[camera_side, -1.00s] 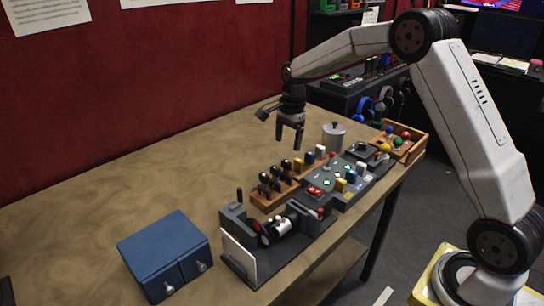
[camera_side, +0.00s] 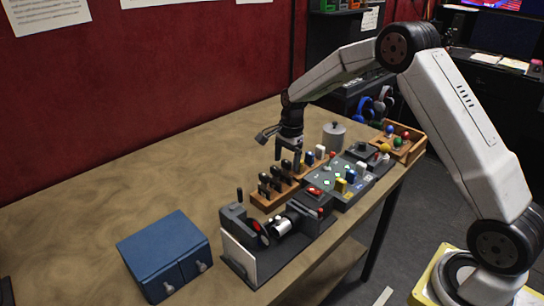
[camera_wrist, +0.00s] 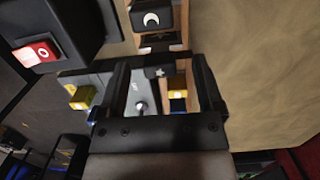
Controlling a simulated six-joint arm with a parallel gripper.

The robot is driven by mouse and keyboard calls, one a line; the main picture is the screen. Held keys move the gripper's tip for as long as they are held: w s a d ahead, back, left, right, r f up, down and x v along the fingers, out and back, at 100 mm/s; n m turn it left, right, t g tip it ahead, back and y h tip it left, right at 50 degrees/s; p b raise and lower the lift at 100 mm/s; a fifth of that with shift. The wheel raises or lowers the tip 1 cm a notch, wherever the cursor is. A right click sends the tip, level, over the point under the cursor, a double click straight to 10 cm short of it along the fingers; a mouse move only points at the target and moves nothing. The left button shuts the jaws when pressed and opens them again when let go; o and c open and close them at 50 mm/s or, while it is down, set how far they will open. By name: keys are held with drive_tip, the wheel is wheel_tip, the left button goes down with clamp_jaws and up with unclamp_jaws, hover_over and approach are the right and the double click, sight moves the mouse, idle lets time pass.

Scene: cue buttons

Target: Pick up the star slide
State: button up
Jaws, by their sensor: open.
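The star slide (camera_wrist: 159,72) is a dark piece with a white star, standing in the wooden rack. In the wrist view it lies between the two fingertips of my gripper (camera_wrist: 160,64), with a gap on both sides. My gripper (camera_side: 288,157) is open and empty, low over the far end of the wooden rack (camera_side: 265,203) in the side view. A dark slide with a white moon (camera_wrist: 152,18) stands beside the star slide in the same rack. In the side view the fingers partly hide the far end of the row of slides.
A grey button panel (camera_side: 340,196) stands right of the rack. A projector-like device (camera_side: 280,226) and a blue box (camera_side: 163,248) are in front. A lidded metal pot (camera_side: 334,136) and a wooden tray of coloured balls (camera_side: 410,150) stand behind.

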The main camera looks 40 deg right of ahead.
drive_tip(key=shift+a+f, duration=0.1)
drive_tip(key=shift+f, duration=0.6)
clamp_jaws()
drive_tip(key=shift+r, duration=0.15)
